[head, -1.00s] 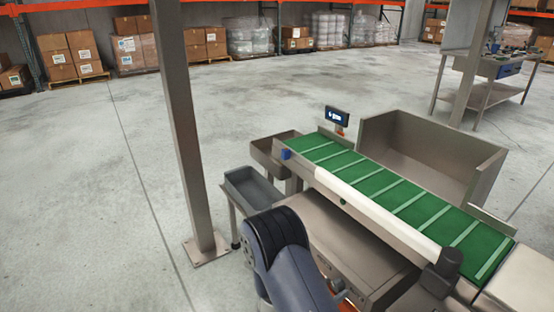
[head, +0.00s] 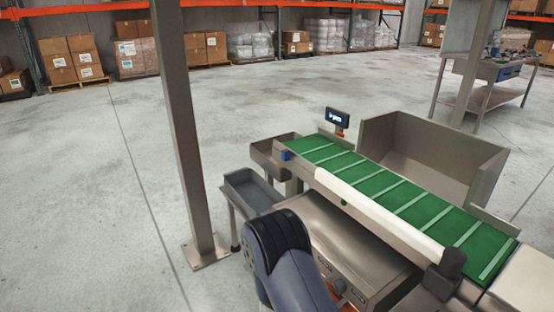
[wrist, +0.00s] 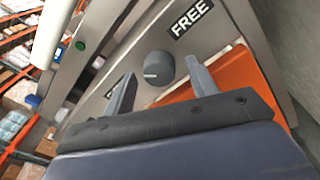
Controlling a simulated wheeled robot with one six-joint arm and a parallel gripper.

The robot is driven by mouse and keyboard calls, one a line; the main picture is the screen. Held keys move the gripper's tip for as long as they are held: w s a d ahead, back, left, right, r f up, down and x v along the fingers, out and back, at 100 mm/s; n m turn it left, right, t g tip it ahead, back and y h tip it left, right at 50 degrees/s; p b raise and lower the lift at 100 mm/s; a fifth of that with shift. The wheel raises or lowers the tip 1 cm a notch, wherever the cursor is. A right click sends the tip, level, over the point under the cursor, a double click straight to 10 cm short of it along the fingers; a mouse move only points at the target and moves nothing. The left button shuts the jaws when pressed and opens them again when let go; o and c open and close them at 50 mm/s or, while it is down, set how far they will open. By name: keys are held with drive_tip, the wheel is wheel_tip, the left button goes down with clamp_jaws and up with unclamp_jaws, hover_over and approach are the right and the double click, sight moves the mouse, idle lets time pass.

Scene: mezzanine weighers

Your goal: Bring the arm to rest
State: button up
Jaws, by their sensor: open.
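In the wrist view, my gripper (wrist: 159,72) is open, its two grey fingers spread apart with nothing held between them. A dark round knob (wrist: 159,67) on a metal panel shows between and beyond the fingertips. The pictures do not make clear how far the fingers are from it. A label reading FREE (wrist: 190,17) is above the knob. In the head view, my arm (head: 285,262) reaches in from the bottom edge in front of the weigher's cabinet (head: 345,240), and its links hide my gripper.
A green ribbed conveyor (head: 395,200) runs over the cabinet, with a steel bin (head: 420,145) behind it and a small display (head: 338,117) at its far end. A grey tray (head: 252,190) and a steel post (head: 185,130) stand left. Open floor (head: 90,190) lies further left.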

drive_tip(key=m, duration=0.5)
idle(0.4)
drive_tip(key=shift+r, duration=0.1)
